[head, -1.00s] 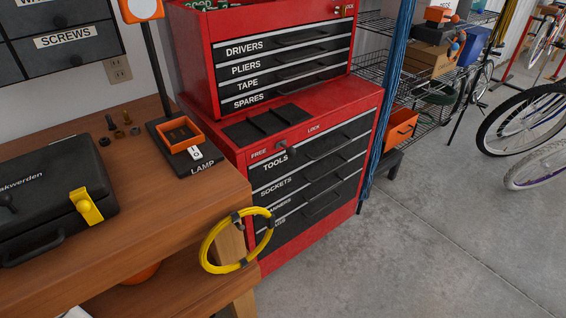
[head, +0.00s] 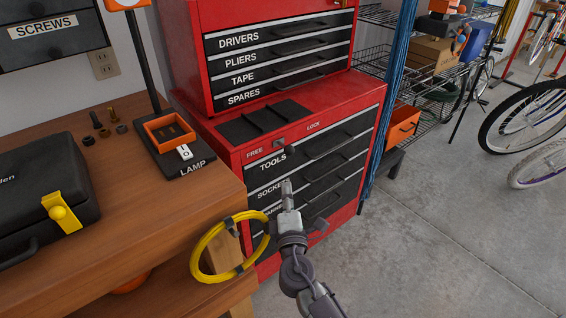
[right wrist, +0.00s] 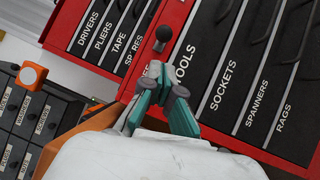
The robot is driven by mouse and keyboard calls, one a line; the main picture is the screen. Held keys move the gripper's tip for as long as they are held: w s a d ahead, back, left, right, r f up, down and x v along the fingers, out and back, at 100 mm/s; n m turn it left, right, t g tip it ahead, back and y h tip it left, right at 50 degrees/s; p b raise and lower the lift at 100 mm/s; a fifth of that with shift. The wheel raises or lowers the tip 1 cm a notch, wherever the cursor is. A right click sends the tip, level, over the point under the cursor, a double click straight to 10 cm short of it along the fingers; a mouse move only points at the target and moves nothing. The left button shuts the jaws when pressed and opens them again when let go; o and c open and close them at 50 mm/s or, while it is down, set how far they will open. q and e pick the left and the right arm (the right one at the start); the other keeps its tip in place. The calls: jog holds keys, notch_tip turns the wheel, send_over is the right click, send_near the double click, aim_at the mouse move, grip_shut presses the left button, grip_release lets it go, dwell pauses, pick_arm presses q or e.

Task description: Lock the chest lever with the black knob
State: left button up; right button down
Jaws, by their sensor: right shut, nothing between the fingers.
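The red tool chest (head: 230,151) stands beyond the workbench. Its lever (head: 278,142) sits on the front rail above the TOOLS drawer, between the words FREE and LOCK; it is small in the head view. My right gripper (head: 287,187) is shut and empty, in front of the TOOLS and SOCKETS drawers and below the lever in the head view. In the right wrist view its fingertips (right wrist: 164,78) are apart from the knob. My left gripper is not in view.
A coiled yellow cable (head: 197,254) hangs at the bench corner, left of my right arm. The wooden bench (head: 135,210) carries a black case (head: 45,185) and a lamp (head: 180,158). Blue cables (head: 391,105) hang right of the chest. Open concrete floor lies at the right.

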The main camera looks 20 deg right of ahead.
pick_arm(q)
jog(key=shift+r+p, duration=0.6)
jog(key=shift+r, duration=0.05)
pick_arm(e)
jog(key=x, duration=1)
